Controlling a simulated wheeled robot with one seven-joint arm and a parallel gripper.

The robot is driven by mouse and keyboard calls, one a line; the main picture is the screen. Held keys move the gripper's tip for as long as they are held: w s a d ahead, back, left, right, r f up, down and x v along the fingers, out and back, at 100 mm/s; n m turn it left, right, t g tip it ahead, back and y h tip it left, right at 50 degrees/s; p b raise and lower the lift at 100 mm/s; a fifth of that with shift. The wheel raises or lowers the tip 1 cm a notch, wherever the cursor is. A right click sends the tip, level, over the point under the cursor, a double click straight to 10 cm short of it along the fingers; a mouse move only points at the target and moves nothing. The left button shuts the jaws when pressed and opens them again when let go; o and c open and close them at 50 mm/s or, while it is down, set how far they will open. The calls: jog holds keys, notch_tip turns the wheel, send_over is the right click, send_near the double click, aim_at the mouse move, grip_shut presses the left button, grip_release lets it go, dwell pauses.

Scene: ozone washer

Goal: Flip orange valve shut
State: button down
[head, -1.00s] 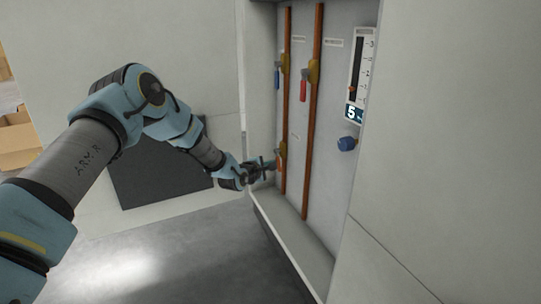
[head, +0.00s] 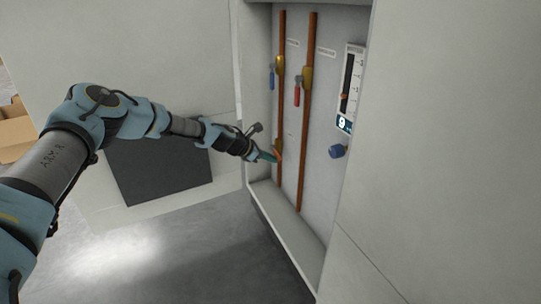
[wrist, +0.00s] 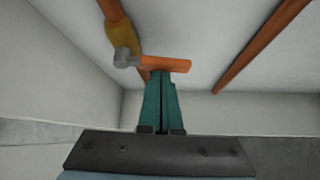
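The orange valve handle (wrist: 165,64) sticks out to the right of its grey pivot and brass body (wrist: 121,36) in the wrist view, at an angle to the copper pipe. In the head view the handle (head: 277,155) is small, low on the left pipe, partly behind my gripper. My gripper (wrist: 161,74) has its teal fingers together, with no clear gap. Their tips are right at the handle's near edge, below its middle. They look touching or nearly so. In the head view my gripper (head: 270,157) reaches into the recess from the left.
Higher on the two copper pipes are a blue-handled valve (head: 272,77) and a red-handled valve (head: 298,95). A gauge (head: 350,88) and a blue knob (head: 338,151) are at the right. The recess has a bottom ledge (head: 287,220) and a left side wall.

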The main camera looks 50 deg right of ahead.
jog(key=shift+s+r+g+p, duration=0.15)
jog(key=shift+r+g+p, duration=0.2)
jog(key=shift+p, duration=0.2)
jog(key=shift+r, duration=0.15)
dwell(0.4)
jog(key=w+a+r+p, duration=0.1)
jog(key=w+a+r, duration=0.1)
jog(key=a, duration=0.5)
jog(key=shift+w+a, duration=0.15)
jog(key=shift+w, duration=0.3)
